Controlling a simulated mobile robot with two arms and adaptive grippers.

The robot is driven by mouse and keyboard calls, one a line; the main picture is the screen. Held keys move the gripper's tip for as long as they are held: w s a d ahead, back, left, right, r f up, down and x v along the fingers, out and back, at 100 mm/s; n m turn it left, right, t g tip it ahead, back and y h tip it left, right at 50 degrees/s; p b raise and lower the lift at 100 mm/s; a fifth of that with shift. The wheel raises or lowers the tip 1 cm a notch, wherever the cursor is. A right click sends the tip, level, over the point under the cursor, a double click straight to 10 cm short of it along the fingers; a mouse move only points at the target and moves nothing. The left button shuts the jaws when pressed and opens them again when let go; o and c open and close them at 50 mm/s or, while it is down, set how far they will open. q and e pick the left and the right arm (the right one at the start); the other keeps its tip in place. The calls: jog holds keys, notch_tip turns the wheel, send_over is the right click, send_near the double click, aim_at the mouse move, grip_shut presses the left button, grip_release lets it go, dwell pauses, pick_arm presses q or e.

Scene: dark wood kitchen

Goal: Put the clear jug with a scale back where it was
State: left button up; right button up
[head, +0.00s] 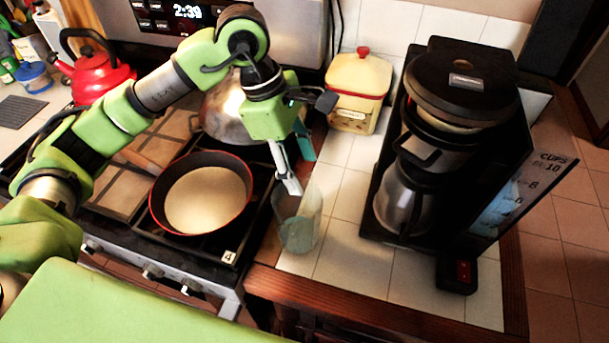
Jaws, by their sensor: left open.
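The clear jug (301,232) stands upright on the white tiled counter, just right of the stove, near the counter's wooden front edge. It is see-through, and its scale cannot be made out at this size. My left gripper (292,188) comes down from above, with its fingertips at the jug's rim on the left side. It is open, and a finger overlaps the jug's upper part in the picture. I cannot tell whether it touches the jug. My right gripper is not in view.
A red-rimmed pan (205,193) sits on the stove beside the jug, with a metal kettle (228,115) behind it. A black coffee maker (440,150) stands to the right. A cream canister (356,92) is at the back. Bare tiles (345,205) lie between jug and coffee maker.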

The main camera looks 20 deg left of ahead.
pick_arm(q)
jog(key=b+v, duration=0.1)
jog(key=v, duration=0.8)
jog(key=shift+s+f, duration=0.1)
jog(key=shift+f, duration=0.05)
